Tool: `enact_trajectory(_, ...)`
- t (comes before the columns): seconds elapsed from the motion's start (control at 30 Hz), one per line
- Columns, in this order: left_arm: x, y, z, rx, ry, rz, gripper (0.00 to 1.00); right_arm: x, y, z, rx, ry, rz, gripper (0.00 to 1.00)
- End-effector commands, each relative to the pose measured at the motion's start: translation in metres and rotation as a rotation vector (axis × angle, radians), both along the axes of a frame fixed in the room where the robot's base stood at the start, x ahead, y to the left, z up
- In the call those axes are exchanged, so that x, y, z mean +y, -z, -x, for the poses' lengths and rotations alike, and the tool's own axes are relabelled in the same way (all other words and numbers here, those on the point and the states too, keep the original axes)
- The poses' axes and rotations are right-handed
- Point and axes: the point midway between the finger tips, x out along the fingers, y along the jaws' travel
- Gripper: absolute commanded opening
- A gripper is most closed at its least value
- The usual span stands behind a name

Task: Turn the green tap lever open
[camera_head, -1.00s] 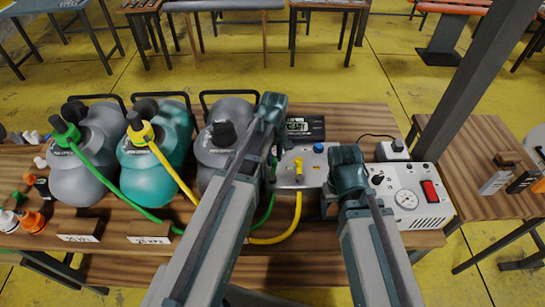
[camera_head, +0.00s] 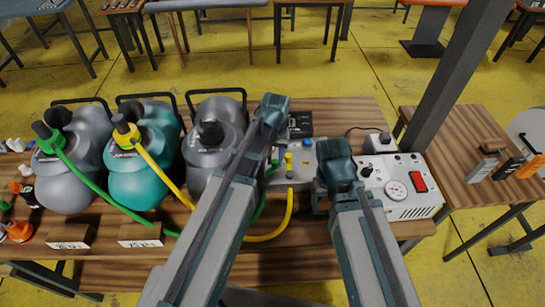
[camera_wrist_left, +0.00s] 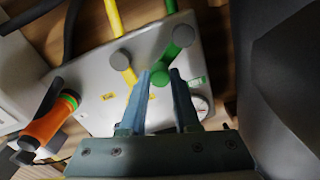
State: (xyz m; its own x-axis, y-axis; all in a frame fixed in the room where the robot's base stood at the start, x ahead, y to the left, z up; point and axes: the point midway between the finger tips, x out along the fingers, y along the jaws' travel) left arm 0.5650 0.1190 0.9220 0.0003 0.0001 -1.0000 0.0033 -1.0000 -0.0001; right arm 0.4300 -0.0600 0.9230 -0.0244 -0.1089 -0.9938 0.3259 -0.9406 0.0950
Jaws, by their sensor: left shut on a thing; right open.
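The tap block (camera_head: 300,172) is a light grey box on the wooden table, also seen in the left wrist view (camera_wrist_left: 96,90). In the head view my left arm mostly hides the green lever. My right gripper (camera_head: 319,198) is open, right of the block, its fingers mostly hidden by its wrist.
Three round tanks, grey (camera_head: 75,170), teal (camera_head: 145,170) and grey (camera_head: 213,145), stand left of the block. Green and yellow hoses (camera_head: 268,237) curve along the table. A white pump box (camera_head: 400,185) stands at right. An orange part (camera_wrist_left: 45,128) shows in the left wrist view.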

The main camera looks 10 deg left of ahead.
Motion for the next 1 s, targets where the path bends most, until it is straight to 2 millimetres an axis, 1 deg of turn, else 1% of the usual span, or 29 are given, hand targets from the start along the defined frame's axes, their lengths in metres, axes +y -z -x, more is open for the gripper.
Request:
enact_trajectory(0.3, -0.0041, 0.0001, 0.0039, 0.001, 0.097, 0.001, 0.0, 0.0, 0.0001, 0.0, 0.0, 0.0, 0.0, 0.76)
enact_trajectory(0.8, -0.0049, 0.0002, 0.0048, 0.001, 0.114, 0.001, 0.0, 0.0, 0.0002, 0.0, 0.0, 0.0, 0.0, 0.76)
enact_trajectory(0.83, -0.0049, 0.0002, 0.0048, 0.001, 0.114, 0.001, 0.32, 0.0, 0.0002, 0.0, 0.0, 0.0, 0.0, 0.76)
enact_trajectory(0.9, -0.0049, 0.0002, 0.0048, 0.001, 0.114, 0.001, 0.45, 0.0, 0.0002, 0.0, 0.0, 0.0, 0.0, 0.76)
enact_trajectory(1.0, -0.0047, 0.0001, 0.0046, 0.001, 0.113, 0.001, 0.6, 0.0, 0.0001, 0.0, 0.0, 0.0, 0.0, 0.76)
